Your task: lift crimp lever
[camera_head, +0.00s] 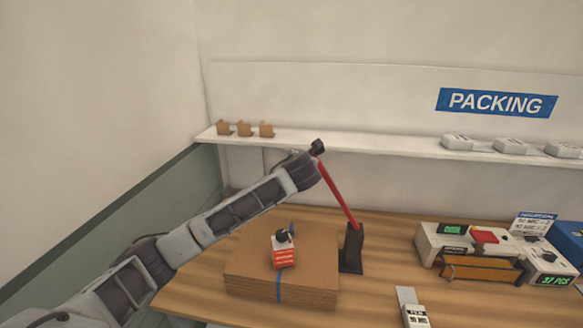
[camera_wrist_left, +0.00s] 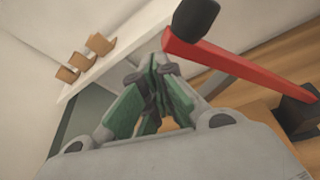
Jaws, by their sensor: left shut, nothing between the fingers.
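The crimp lever is a red bar (camera_head: 335,188) with a black knob (camera_head: 317,147) at its upper end. It rises, tilted up and to the left, from a black stand (camera_head: 352,250) on the table. The lever also shows in the left wrist view (camera_wrist_left: 238,66), with its knob (camera_wrist_left: 193,18) at the top. My left gripper (camera_wrist_left: 152,76) is shut and empty, its green-sided fingers close beside the lever below the knob. Whether they touch the lever I cannot tell. In the head view the end of my left arm is beside the upper lever. My right gripper is not in view.
A sealer-like machine (camera_head: 440,240) stands at the right. A wall shelf (camera_head: 370,146) carries small boxes. Bare tabletop (camera_head: 385,225) lies right of the stand.

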